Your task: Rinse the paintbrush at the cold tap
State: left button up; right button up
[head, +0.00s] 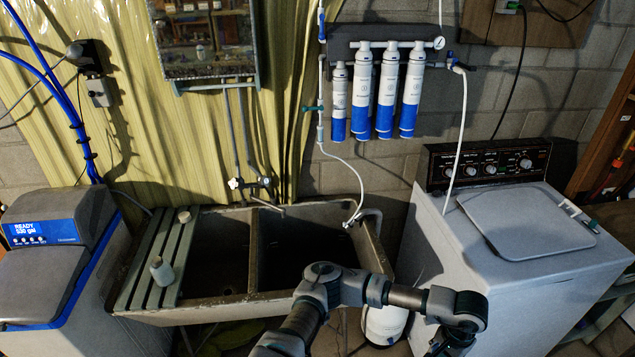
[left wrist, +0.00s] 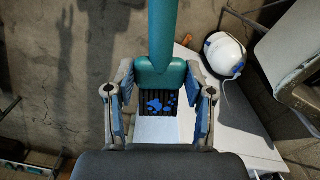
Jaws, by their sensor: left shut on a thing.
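My left gripper (left wrist: 160,106) is shut on the paintbrush (left wrist: 160,72), as the left wrist view shows. The wall tap (head: 250,185) has two valve handles and a spout over the double sink (head: 262,297). I cannot tell which valve is cold. My right gripper is not in view.
A water softener (head: 45,260) is at left. A slatted drainboard (head: 165,245) holds a small pot (head: 162,270). A white tank (head: 386,325) stands low near the sink.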

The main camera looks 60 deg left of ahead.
aim_at(265, 181)
jog(key=u, duration=0.4)
jog(key=l+u, duration=0.1)
jog(key=u, duration=0.3)
jog(key=l+u, duration=0.1)
jog(key=u, duration=0.7)
jog(key=l+u, duration=0.1)
jog(key=u, duration=0.3)
